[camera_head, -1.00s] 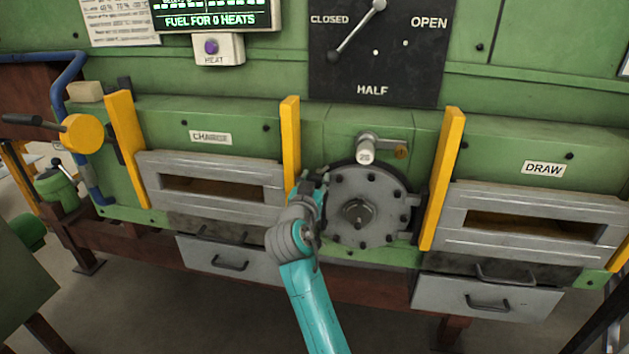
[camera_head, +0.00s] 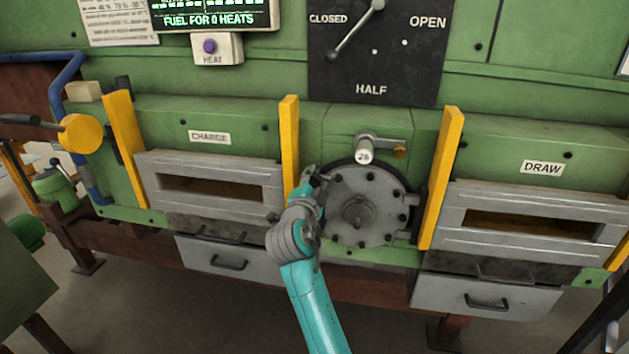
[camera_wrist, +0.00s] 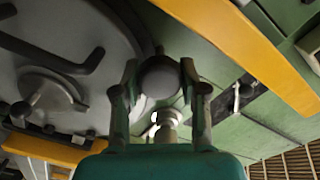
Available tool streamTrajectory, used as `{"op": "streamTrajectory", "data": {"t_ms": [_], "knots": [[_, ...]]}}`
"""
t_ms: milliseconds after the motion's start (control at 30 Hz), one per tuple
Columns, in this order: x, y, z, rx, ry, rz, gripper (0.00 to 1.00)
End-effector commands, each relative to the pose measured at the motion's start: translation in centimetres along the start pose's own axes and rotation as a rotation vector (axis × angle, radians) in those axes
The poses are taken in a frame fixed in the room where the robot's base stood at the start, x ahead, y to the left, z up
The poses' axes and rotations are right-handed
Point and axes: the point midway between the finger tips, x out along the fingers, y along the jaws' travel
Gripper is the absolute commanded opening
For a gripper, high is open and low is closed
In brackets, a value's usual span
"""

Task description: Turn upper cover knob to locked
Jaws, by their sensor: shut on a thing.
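The round grey bolted cover (camera_head: 370,200) sits shut between the yellow posts on the furnace front. My gripper (camera_head: 312,180) is at its upper left edge. In the wrist view my gripper (camera_wrist: 158,72) has one finger on each side of a dark round knob (camera_wrist: 160,80) and is shut on it. The knob stands beside the rim of the grey cover (camera_wrist: 60,40), which fills the left of that view. In the head view the knob is mostly hidden by my gripper, and no mark of its locked position is readable.
A yellow post (camera_head: 290,150) stands close left of my gripper and another (camera_head: 440,180) is right of the cover. A handle with a white tag (camera_head: 365,155) is above the cover. The charge door (camera_head: 210,180) and draw door (camera_head: 535,215) flank it.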

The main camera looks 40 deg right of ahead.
Motion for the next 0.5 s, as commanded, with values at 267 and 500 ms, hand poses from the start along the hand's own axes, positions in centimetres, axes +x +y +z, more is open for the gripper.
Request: {"op": "streamTrajectory", "data": {"t_ms": [267,500], "knots": [[-0.02,0.18,0.01,0.255,0.0,0.001,0.08],[-0.02,0.27,0.05,0.437,0.0,0.002,0.08]]}}
